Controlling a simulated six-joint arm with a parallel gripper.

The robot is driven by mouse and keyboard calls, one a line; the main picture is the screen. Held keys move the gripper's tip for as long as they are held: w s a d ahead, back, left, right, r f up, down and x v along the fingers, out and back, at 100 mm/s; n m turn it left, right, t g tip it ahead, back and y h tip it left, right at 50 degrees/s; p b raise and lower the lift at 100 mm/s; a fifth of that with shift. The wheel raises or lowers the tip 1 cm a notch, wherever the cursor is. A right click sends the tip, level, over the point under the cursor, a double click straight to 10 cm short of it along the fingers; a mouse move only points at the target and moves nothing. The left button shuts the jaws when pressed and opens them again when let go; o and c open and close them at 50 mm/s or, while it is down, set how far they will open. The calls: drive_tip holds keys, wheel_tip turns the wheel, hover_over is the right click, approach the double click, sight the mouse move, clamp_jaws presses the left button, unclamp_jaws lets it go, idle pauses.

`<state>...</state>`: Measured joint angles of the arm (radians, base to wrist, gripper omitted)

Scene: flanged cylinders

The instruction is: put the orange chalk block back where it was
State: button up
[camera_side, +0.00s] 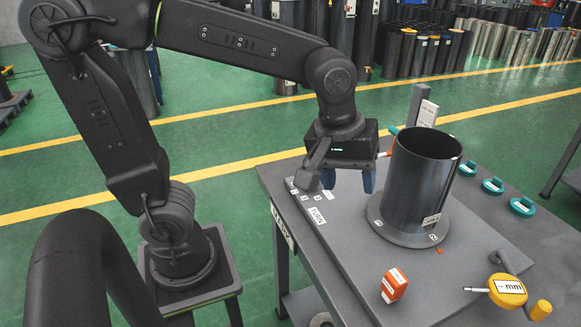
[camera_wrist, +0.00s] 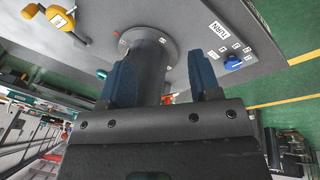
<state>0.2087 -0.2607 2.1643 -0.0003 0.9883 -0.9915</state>
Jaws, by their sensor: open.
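The orange chalk block (camera_side: 394,285) stands on the grey plate near its front edge, in front of the large dark flanged cylinder (camera_side: 422,180). It has white labels on its faces. My gripper (camera_side: 348,182) is above the plate's back left part, left of the cylinder and well apart from the block. Its blue fingers are spread in the wrist view (camera_wrist: 160,80), with nothing held between them. The cylinder shows beyond the fingers there. I cannot make out the block in the wrist view.
A yellow gauge (camera_side: 507,291) lies right of the block. Several teal-handled pieces (camera_side: 493,186) line the table's right side. A blue knob (camera_wrist: 232,62) sits by a TURN label. A small orange mark (camera_side: 439,250) lies beside the flange. The plate left of the block is clear.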

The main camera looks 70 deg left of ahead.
drive_tip(key=s+a+m+t, duration=0.2)
drive_tip(key=s+a+m, duration=0.4)
drive_tip(key=s+m, duration=0.2)
drive_tip(key=shift+m+t+y, duration=0.3)
drive_tip(key=shift+m+t, duration=0.1)
drive_tip(key=shift+m, duration=0.1)
idle(0.6)
